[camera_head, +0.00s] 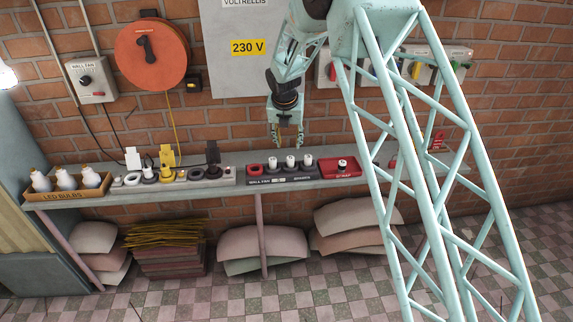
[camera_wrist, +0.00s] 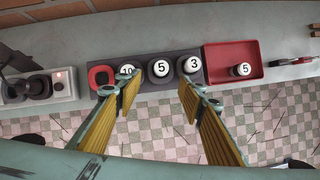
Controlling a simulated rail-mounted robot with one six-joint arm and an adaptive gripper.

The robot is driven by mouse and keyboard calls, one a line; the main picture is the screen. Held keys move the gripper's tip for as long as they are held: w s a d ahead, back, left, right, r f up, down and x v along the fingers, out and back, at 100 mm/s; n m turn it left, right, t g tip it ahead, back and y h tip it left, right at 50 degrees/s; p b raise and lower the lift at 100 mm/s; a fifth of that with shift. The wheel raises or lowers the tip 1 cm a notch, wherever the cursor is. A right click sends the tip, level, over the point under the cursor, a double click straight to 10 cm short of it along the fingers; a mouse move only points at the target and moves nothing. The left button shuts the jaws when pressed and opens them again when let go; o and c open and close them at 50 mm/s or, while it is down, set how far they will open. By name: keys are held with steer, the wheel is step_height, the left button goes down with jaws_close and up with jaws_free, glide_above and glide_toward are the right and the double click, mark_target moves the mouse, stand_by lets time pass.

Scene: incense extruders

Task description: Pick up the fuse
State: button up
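Several white round-topped fuses stand on the shelf. In the wrist view, those marked 10 (camera_wrist: 126,71), 5 (camera_wrist: 160,69) and 3 (camera_wrist: 192,66) sit in a dark holder (camera_wrist: 142,84). A red ring (camera_wrist: 97,75) is at the holder's left end, its opening empty. Another fuse marked 5 (camera_wrist: 241,69) sits in a red tray (camera_wrist: 230,52) to the right. My gripper (camera_head: 288,141) hangs over the holder in the head view. In the wrist view, its yellow-padded fingers (camera_wrist: 157,95) are spread apart, with nothing between them.
The shelf (camera_head: 215,178) runs along a brick wall. Plugs and sockets (camera_head: 165,174) and a bulb box (camera_head: 65,192) stand left. A red padlock-like item (camera_head: 437,141) is at the right. A grey 230 V panel (camera_head: 230,70) is behind my arm.

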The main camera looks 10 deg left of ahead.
mark_target(291, 158)
steer(key=shift+w+f, duration=0.1)
steer(key=shift+f, duration=0.05)
steer(key=shift+b+x, duration=0.5)
steer(key=shift+x, duration=3.6)
steer(key=shift+b+x, duration=0.45)
steer(key=shift+x, duration=2.15)
steer(key=shift+w+d, duration=0.15)
steer(key=c, duration=0.9)
